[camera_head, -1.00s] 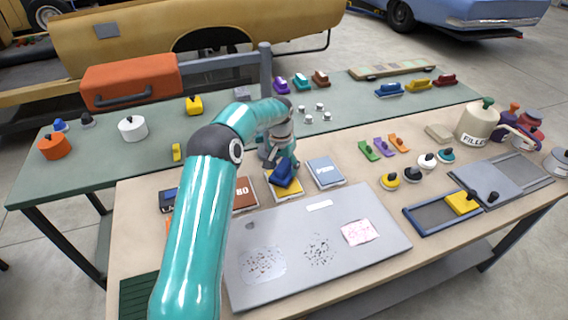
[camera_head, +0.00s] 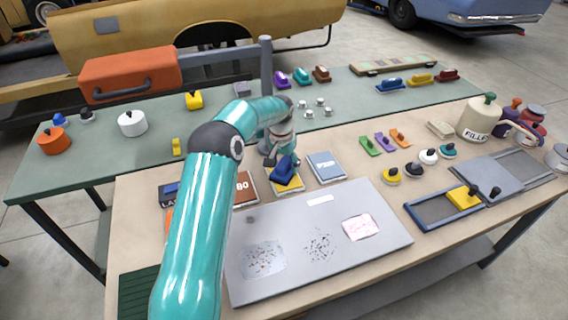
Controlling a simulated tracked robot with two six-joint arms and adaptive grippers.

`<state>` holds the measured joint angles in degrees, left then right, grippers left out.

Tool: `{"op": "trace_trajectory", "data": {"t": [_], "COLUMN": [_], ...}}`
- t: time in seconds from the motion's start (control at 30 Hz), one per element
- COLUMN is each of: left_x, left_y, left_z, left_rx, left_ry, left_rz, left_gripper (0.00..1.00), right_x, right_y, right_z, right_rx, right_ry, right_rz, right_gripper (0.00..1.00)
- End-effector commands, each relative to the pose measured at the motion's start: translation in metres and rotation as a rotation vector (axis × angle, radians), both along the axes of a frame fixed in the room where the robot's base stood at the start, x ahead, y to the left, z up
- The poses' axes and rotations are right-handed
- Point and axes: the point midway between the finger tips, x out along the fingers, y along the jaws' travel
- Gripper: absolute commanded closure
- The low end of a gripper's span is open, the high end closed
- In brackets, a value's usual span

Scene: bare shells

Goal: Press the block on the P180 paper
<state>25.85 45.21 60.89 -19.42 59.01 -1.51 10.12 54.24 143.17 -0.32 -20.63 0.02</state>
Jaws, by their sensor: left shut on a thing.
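A blue block (camera_head: 286,168) is in my left gripper (camera_head: 283,157), which is shut on it. The block is over the yellow paper pad (camera_head: 289,187), whose front edge shows below it. Whether the block touches the pad or is just above it, I cannot tell. The yellow pad's label is hidden by the block. It lies between a brown pad (camera_head: 243,188) marked with a partly hidden "80" and a blue pad (camera_head: 326,167) that seems to read P320. My right gripper is not in view.
A grey panel (camera_head: 300,270) with speckled patches and a pink patch lies in front of the pads. To the right are small green, purple and orange tools, several knobbed pucks and a blue-framed tray (camera_head: 425,218). A green table (camera_head: 350,112) stands behind.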

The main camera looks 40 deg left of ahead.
Motion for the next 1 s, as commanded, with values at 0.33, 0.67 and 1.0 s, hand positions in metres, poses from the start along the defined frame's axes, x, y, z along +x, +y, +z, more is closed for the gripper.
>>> {"op": "trace_trajectory", "data": {"t": [0.33,0.67,1.0], "left_x": [0.0006,0.0008,0.0011], "left_y": [-0.0005,-0.0008,-0.0011], "left_z": [-0.0041,-0.0081,-0.0079], "left_rx": [0.000,0.000,0.000], "left_ry": [-0.001,0.000,0.000], "left_rz": [-0.001,-0.001,-0.002], "left_gripper": [0.65,0.65,0.65], "right_x": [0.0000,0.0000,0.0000], "right_y": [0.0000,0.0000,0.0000], "right_z": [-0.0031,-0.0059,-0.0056], "right_rx": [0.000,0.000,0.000], "right_ry": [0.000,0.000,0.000], "right_rz": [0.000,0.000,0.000], "right_gripper": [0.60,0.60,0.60]}}
